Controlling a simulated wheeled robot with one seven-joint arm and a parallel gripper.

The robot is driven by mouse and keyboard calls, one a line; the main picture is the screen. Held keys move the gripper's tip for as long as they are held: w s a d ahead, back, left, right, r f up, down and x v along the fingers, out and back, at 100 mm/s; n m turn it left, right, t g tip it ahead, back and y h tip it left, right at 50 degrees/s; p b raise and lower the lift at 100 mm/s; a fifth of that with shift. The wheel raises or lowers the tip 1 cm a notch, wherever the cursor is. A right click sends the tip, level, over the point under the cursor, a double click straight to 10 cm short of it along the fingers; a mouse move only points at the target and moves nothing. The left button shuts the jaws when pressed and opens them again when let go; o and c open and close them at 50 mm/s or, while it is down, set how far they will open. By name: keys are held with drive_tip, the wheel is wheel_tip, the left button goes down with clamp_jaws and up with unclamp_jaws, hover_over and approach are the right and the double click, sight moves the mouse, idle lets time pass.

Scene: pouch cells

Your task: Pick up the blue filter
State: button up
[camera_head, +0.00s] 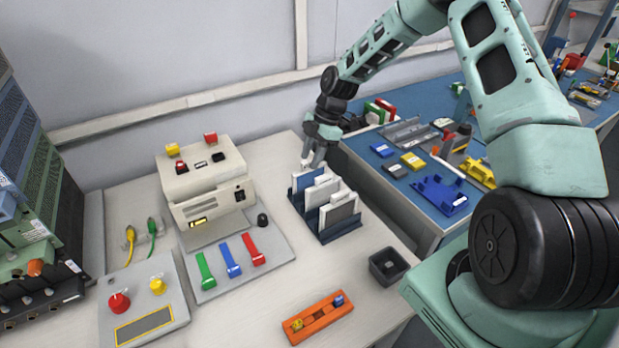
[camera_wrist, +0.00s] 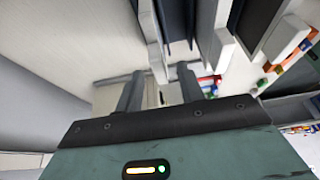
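My gripper (camera_head: 313,163) is at the far end of the rack, close to the top of the blue filter. In the wrist view my gripper (camera_wrist: 160,90) shows two fingers apart, with a gap between them. White panel edges and dark blue surfaces lie just beyond. I cannot tell whether a finger touches the filter.
A beige machine (camera_head: 205,180) stands left of the rack, with green, blue and red clips (camera_head: 229,260) before it. A small black bin (camera_head: 389,266) and an orange holder (camera_head: 318,318) are nearer. A blue table (camera_head: 400,195) with parts lies right.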

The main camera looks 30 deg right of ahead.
sight(310, 177)
drive_tip(key=shift+p+x, duration=0.65)
drive_tip(key=shift+x, duration=1.6)
drive_tip(key=shift+d+f, duration=0.1)
drive_tip(key=shift+d, duration=0.1)
drive_tip(key=shift+c, duration=0.4)
clamp_jaws()
